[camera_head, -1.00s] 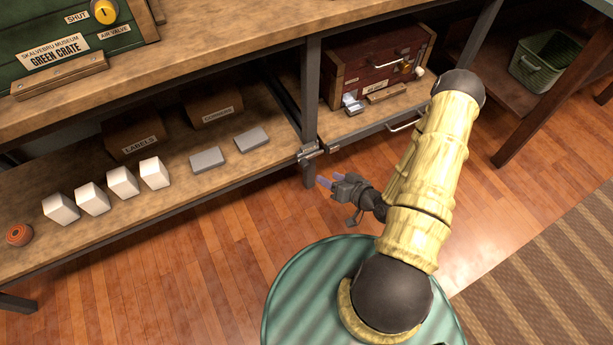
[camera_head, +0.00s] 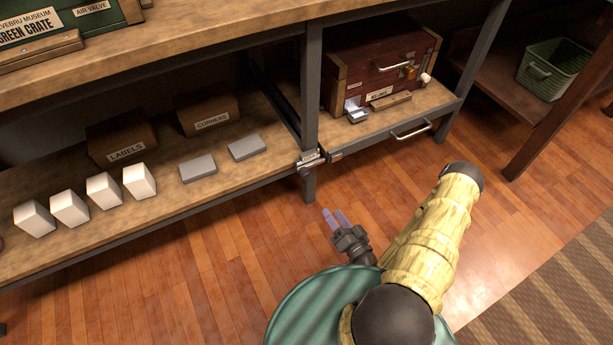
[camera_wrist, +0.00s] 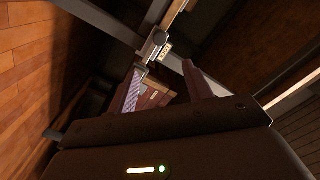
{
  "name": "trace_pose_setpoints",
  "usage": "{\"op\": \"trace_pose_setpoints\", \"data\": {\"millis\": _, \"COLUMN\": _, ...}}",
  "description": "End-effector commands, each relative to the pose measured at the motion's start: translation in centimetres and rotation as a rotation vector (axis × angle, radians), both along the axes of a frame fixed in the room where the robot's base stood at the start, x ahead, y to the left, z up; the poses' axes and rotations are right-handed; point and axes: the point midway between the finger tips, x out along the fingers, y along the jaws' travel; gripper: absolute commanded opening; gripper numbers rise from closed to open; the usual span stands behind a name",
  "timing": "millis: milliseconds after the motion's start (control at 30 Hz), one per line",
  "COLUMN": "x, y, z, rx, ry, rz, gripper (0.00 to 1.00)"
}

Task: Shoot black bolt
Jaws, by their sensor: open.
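A small bolt fitting (camera_head: 311,160) sits at the front edge of the lower shelf, where it meets the dark upright post; it looks grey-black with bright metal. A small plate is beside it, at the left end of the pull-out board's front. In the wrist view, a metal fitting with a small label (camera_wrist: 153,46) shows beyond the fingers, its text too small to read. My gripper (camera_head: 334,215) is open and empty, below and slightly right of the bolt, apart from it, its fingers pointing up toward it. Its fingers also frame the wrist view (camera_wrist: 162,78).
A red wooden chest (camera_head: 380,65) stands on the pull-out board (camera_head: 385,124), which has a metal handle (camera_head: 411,130). White blocks (camera_head: 104,189), grey blocks (camera_head: 198,168) and labelled boxes stand on the left shelf (camera_head: 225,180). The post (camera_head: 311,90) is close. Floor in front is clear.

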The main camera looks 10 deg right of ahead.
Motion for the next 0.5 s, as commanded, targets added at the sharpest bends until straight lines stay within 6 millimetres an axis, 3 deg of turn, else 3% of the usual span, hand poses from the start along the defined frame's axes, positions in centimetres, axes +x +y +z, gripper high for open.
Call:
{"op": "trace_pose_setpoints", "data": {"millis": 167, "x": 1.7, "y": 0.5, "z": -0.3, "rx": -0.001, "ry": -0.002, "rz": 0.003, "gripper": 0.50}}
{"op": "trace_pose_setpoints", "data": {"millis": 500, "x": 7.3, "y": 2.2, "z": -0.4, "rx": -0.002, "ry": -0.004, "rz": 0.003, "gripper": 0.50}}
